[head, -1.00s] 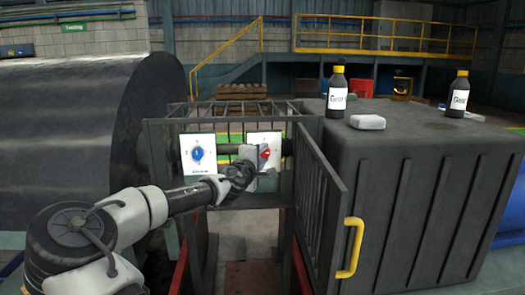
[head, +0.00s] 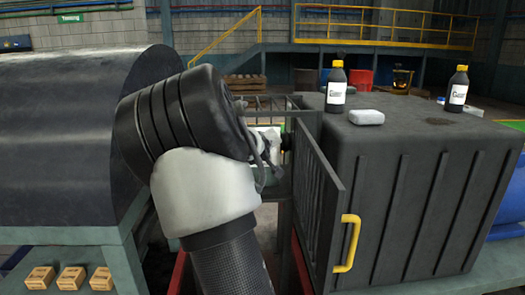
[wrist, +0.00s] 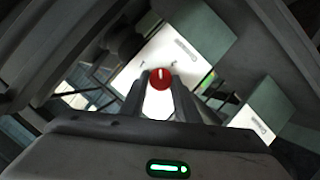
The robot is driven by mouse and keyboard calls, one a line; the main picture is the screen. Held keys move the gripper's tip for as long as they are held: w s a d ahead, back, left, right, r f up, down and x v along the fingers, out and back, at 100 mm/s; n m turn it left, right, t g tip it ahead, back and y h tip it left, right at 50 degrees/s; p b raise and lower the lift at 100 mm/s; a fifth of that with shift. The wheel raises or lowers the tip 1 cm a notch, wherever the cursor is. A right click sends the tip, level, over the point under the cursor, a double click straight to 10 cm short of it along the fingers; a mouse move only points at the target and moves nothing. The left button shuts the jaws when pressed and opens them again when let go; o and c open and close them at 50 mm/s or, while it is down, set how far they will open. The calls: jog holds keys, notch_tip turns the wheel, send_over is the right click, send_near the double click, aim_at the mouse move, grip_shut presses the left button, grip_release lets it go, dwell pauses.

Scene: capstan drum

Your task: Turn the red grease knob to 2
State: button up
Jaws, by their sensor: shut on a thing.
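The red grease knob (wrist: 159,79) shows in the wrist view as a small red disc with a white pointer line, on a white plate (wrist: 190,42). The line runs roughly up in that picture. My gripper (wrist: 159,82) has its two fingers at either side of the knob and is shut on it. The marks on the plate are too small to read. In the head view my arm covers most of the panel area, including the knob. Only a sliver of white plate (head: 271,132) shows behind my arm.
An open barred gate (head: 318,195) with a yellow handle (head: 347,243) stands right of my arm. A dark ribbed cabinet (head: 415,190) carries two bottles and a white block (head: 366,117). A large dark drum (head: 60,150) fills the left, above small wooden crates (head: 72,278).

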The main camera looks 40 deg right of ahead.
jog(key=m+y+p, duration=0.1)
jog(key=m+t+y+p, duration=0.1)
jog(key=m, duration=0.1)
jog(key=m+y+p, duration=0.1)
jog(key=p, duration=0.1)
jog(key=shift+s+d+r+m+t, duration=0.2)
jog(key=shift+s+d+m+t, duration=0.05)
jog(key=shift+d+m+t, duration=0.05)
jog(key=shift+f+y+p, duration=0.25)
jog(key=shift+y+p, duration=0.05)
jog(key=shift+p, duration=0.1)
dwell(0.4)
jog(key=o, duration=1)
jog(key=shift+o, duration=0.2)
jog(key=shift+w+a+b, duration=0.1)
jog(key=shift+b, duration=0.3)
